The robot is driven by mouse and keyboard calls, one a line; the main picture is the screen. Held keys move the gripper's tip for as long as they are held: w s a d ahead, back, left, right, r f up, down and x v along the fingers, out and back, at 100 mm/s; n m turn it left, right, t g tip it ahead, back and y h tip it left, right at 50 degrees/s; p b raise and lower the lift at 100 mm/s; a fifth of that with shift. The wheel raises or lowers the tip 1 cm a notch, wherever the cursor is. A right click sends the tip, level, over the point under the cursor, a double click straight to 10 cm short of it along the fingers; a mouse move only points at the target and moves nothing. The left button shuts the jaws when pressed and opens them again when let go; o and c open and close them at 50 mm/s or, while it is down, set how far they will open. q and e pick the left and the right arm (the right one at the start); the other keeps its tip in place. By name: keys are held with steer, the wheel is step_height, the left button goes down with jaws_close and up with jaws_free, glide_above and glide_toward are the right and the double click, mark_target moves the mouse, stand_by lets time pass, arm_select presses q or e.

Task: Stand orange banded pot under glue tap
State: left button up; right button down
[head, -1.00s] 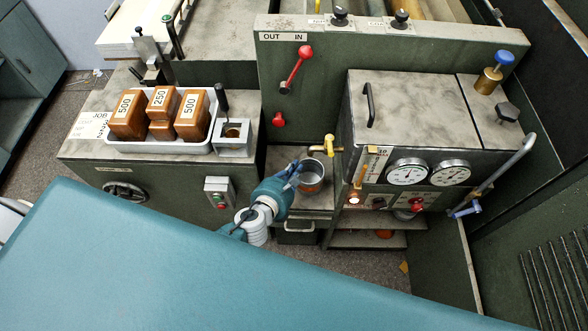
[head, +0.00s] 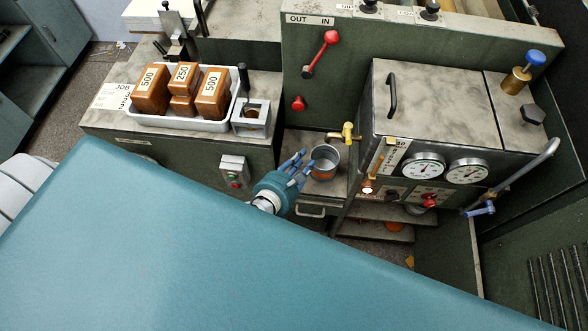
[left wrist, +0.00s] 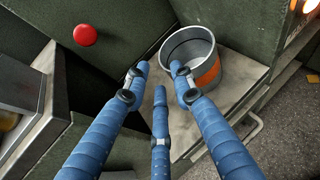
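The grey metal pot with an orange band (head: 323,174) stands upright and looks empty on a small shelf below the brass-yellow glue tap (head: 347,133). The tap lies up and right of the pot in the head view; I cannot tell whether its spout is right over the mouth. My left gripper (head: 302,168) is just left of the pot, its blue fingers spread. In the left wrist view the pot (left wrist: 207,48) is beyond the fingers (left wrist: 158,78); the right fingertip overlaps its near wall, and contact is unclear. Nothing shows between the fingers. My right gripper is out of view.
A machine box with gauges (head: 424,166) stands right of the pot. A white tray (head: 180,121) of brown weights and a small square holder (head: 250,118) are on the left bench. A red knob (head: 298,103) juts from the panel behind.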

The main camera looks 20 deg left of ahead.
arm_select(q)
steer(key=v, duration=0.6)
steer(key=shift+s+r, duration=0.2)
steer(key=shift+s, duration=0.15)
